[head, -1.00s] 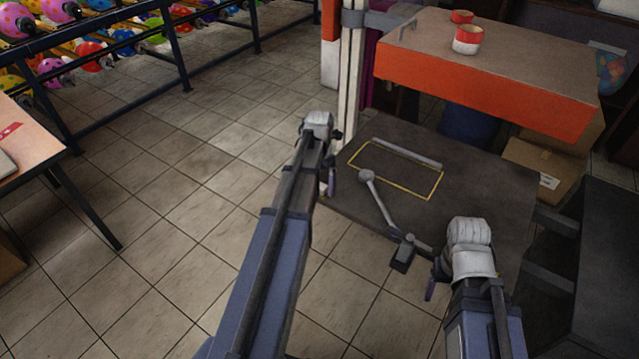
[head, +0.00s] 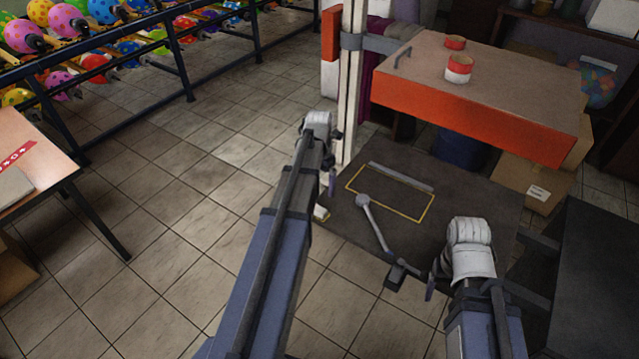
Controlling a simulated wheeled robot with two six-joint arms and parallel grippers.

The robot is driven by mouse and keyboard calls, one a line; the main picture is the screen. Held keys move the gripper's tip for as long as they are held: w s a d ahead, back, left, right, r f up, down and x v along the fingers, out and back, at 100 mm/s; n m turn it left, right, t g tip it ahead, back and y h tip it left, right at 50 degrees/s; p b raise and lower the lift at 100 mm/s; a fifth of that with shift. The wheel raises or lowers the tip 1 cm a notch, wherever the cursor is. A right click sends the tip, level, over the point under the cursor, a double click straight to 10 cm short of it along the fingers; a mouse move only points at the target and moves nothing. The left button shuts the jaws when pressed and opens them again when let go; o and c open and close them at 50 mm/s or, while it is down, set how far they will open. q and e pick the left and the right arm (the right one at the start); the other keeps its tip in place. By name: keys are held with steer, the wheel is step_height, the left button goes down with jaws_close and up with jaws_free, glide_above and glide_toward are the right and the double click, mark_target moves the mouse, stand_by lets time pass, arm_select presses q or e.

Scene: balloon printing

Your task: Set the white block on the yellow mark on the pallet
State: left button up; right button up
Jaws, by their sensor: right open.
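The yellow mark (head: 385,205) is a thin rectangular outline on the dark pallet (head: 470,193), right of centre. No block stands inside the outline. A small pale piece (head: 321,213) shows beside my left arm at the pallet's left edge; I cannot tell whether it is the white block. My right gripper (head: 433,280) hangs open over the pallet's front part, to the right of and nearer than the mark. My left gripper (head: 331,178) is left of the mark and mostly hidden by its own arm, so its jaws and any load do not show.
A grey ball-ended lever (head: 377,225) lies at the pallet's front. A grey bar (head: 401,177) runs along the mark's far side. A red-fronted platform (head: 475,115) with red-and-white cups (head: 458,70) overhangs behind. A white post (head: 353,80) stands behind left. Floor at left is open.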

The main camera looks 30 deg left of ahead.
arm_select(q)
steer(key=shift+r, duration=0.3)
steer(key=s+d+n, duration=0.5)
steer(key=d+n, duration=0.5)
steer(key=n, duration=0.1)
steer(key=s+d+n, duration=0.6)
steer(key=d+n, duration=0.4)
steer(key=n, duration=0.1)
steer(key=s+d+n+y, duration=0.1)
steer(key=s+d+n, duration=0.4)
steer(key=d+n, duration=0.5)
steer(key=shift+s+d+n, duration=0.25)
steer(key=shift+n, duration=0.35)
